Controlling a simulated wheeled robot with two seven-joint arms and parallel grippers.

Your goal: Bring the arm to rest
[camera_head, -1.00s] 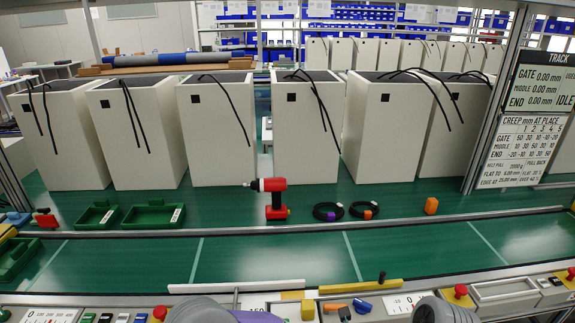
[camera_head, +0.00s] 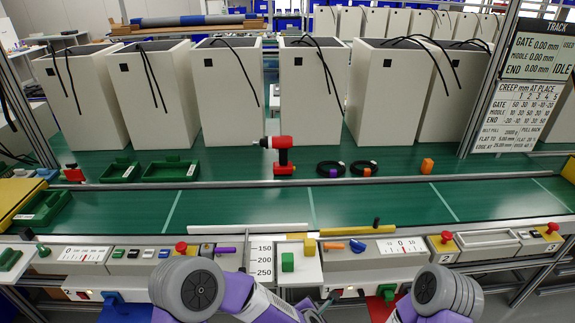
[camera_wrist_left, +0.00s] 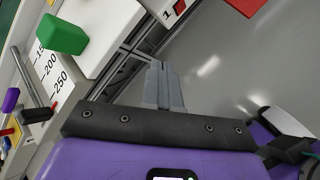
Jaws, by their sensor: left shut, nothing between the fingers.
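My left gripper (camera_wrist_left: 163,85) shows in the left wrist view with its two grey fingers together and nothing between them. It hangs over the grey floor, just off the console's front edge. In the head view my left arm (camera_head: 190,285) comes in at the bottom, and its purple forearm points right. My right arm (camera_head: 445,290) is at the bottom right; its gripper is out of the picture.
Red buttons (camera_head: 181,247) line the console. A red drill (camera_head: 283,155) stands beyond the green belt (camera_head: 250,207).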

